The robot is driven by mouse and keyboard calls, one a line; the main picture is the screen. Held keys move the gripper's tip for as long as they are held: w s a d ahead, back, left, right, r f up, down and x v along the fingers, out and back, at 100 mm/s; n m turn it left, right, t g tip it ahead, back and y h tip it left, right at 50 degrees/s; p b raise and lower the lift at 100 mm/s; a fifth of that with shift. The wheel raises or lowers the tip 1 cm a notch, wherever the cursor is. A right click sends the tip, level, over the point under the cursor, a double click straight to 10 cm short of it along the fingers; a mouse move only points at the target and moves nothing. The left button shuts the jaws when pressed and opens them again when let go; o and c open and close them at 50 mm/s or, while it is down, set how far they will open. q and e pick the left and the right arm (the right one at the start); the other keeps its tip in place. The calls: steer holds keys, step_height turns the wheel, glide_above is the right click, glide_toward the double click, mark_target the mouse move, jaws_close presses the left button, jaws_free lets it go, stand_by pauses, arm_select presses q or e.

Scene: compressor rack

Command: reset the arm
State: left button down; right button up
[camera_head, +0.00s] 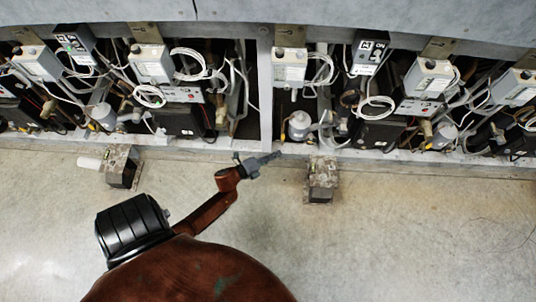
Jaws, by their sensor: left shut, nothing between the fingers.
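My left gripper (274,157) appears as a small grey, tapered shape near the middle of the view. It is shut and empty, pointing right toward the foot of the rack. A bent reddish-brown link leads to it from the lower left. The gripper's tip is close to the rack's lower rail, but I cannot tell whether it touches. My right gripper is not in view.
The compressor rack (266,90) fills the top, with grey control boxes, loops of white cable and pipes. Two metal blocks (121,166) (322,179) stand on the concrete floor (430,235). A ribbed black box (132,228) and large rounded brown body (190,275) occupy the lower left. The floor at right is clear.

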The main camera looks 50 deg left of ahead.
arm_select(q)
steer(key=shift+s+a, duration=0.15)
steer(key=shift+s, duration=1.1)
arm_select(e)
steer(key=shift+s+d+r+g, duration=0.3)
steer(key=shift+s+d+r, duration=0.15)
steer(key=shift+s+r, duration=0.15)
